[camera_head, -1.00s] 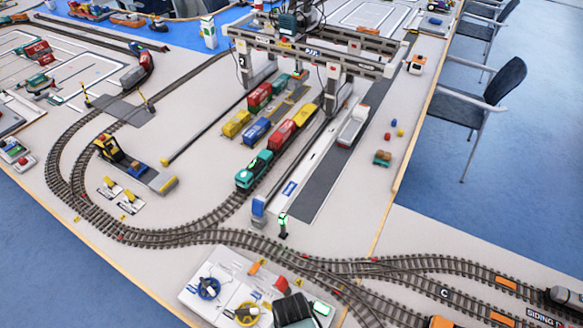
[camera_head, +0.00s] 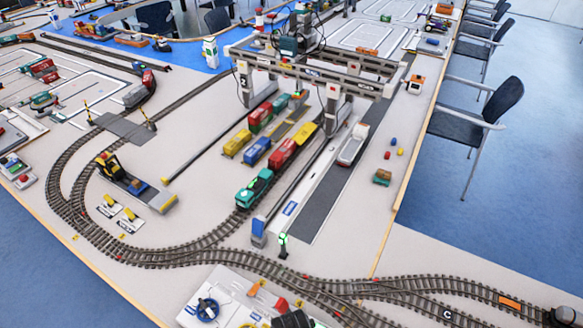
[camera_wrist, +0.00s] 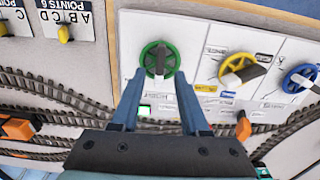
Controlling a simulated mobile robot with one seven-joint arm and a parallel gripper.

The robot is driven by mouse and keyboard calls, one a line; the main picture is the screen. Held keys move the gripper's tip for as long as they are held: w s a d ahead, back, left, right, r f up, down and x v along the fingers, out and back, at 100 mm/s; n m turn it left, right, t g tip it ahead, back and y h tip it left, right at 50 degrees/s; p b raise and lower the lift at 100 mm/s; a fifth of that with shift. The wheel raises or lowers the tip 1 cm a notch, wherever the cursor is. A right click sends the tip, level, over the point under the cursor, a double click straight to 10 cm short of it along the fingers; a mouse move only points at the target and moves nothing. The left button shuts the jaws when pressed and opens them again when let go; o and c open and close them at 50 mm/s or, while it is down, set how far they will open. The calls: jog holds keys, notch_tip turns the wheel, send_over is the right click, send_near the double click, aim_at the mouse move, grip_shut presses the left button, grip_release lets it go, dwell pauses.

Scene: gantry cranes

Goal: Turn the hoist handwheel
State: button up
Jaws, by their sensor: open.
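A green handwheel (camera_wrist: 159,60) with a dark and grey crank handle sits on a white control panel in the wrist view. A small label below it is hard to read, but seems to say hoist. My gripper (camera_wrist: 159,76) is open, its two blue-grey fingers pointing at the green wheel, one towards each side of its near rim. I cannot tell whether they touch it. A yellow wheel (camera_wrist: 240,70) and a blue wheel (camera_wrist: 300,78) sit to its right. In the head view the blue wheel (camera_head: 207,309) shows at the bottom, and the green wheel is hidden.
The gantry crane (camera_head: 310,70) stands over the container wagons and road. Curved rails (camera_head: 150,255) run close behind the panel. A green signal post (camera_head: 283,245) stands near the panel. Yellow point levers (camera_wrist: 64,33) lie left of the panel in the wrist view.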

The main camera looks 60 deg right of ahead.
notch_tip(320, 180, up, 10)
dwell(0.4)
